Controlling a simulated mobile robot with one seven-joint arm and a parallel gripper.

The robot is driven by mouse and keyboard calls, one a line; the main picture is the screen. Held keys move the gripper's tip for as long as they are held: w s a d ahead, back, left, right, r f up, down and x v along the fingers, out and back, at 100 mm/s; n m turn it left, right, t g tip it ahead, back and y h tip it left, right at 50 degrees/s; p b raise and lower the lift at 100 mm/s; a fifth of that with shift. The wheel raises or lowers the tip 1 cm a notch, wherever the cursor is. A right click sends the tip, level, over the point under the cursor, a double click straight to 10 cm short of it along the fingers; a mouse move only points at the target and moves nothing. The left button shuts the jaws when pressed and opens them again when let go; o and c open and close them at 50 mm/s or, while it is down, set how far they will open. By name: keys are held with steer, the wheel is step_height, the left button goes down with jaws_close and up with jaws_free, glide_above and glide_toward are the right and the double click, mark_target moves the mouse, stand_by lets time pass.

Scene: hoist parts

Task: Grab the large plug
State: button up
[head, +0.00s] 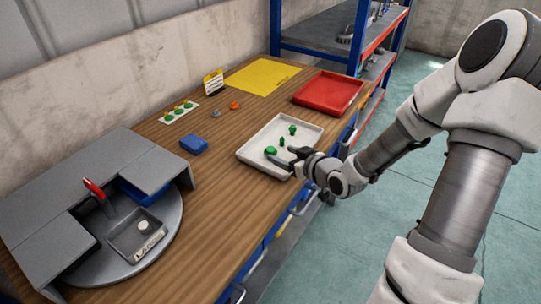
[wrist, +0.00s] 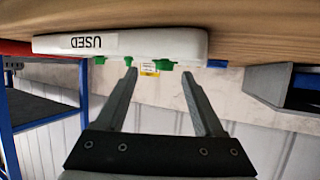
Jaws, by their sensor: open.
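Three green plugs lie in a white tray (head: 250,150) marked USED, which also shows in the wrist view (wrist: 185,44). The large plug (head: 270,151) looks like the one nearest the tray's left side; it shows in the wrist view (wrist: 163,65) between the finger lines. A small plug (head: 282,141) and a middle-sized plug (head: 292,129) lie farther right. My gripper (head: 280,155) is open and empty at the tray's near side, its fingers toward the large plug. In the wrist view, the open fingers (wrist: 158,75) appear apart from it. The wrist picture is upside down.
A red tray (head: 328,92) and a yellow mat (head: 262,77) lie farther back. A blue block (head: 194,145) lies left of the white tray. A grey fixture (head: 90,215) with a red-handled tool fills the bench's left end. Bare wood separates them.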

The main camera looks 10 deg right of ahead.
mark_target(271, 150)
steer(key=shift+a+r+b+x, duration=0.1)
steer(key=shift+a+b+x, duration=0.05)
steer(key=shift+x, duration=0.85)
steer(key=shift+a+r+b+x, duration=0.1)
steer(key=shift+b+x, duration=0.05)
steer(key=shift+x, duration=0.85)
steer(key=shift+a+r+b+x, duration=0.1)
steer(key=shift+a+b+x, duration=0.05)
steer(key=shift+x, duration=0.85)
steer(key=shift+s, duration=0.1)
jaws_close()
